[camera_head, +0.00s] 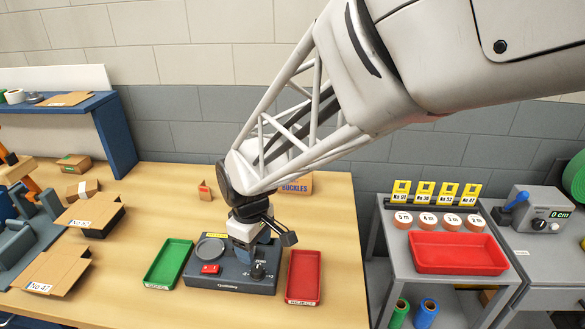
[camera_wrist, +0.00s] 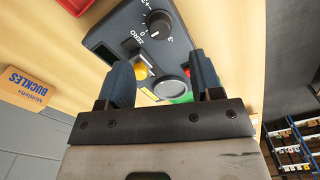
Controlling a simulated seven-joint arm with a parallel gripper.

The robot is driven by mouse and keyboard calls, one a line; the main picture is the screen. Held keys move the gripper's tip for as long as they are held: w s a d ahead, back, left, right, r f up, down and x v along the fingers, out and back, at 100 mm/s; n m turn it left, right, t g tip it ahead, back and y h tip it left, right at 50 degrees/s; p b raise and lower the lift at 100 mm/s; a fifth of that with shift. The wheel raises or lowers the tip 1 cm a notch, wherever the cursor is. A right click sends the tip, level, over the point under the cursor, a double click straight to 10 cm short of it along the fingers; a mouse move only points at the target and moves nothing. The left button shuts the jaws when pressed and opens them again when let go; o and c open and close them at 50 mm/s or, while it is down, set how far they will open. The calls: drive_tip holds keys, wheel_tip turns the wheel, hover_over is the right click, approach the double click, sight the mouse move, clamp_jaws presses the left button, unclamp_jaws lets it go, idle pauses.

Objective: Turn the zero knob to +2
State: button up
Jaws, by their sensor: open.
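The dark zero knob (camera_wrist: 158,23) sits on the grey-blue device (camera_wrist: 178,48) in the wrist view, beside the ZERO label and printed scale marks. In the head view the knob (camera_head: 258,270) is at the right front of the device (camera_head: 228,284), partly below my gripper. My gripper (camera_wrist: 162,72) is open, its two dark fingers spread apart over the device. Nothing is between the fingertips, and they are apart from the knob.
A green tray (camera_head: 150,284) stands left of the device and a red tray (camera_head: 287,297) close on its right. The device carries a round grey pan (camera_head: 207,250) and a red piece (camera_head: 210,268). A BUCKLES box (camera_head: 298,184) stands behind. Wooden table is free in front.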

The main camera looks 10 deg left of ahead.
sight(257, 269)
drive_tip(key=shift+f, duration=0.15)
drive_tip(key=shift+f, duration=3.75)
drive_tip(key=c, duration=0.9)
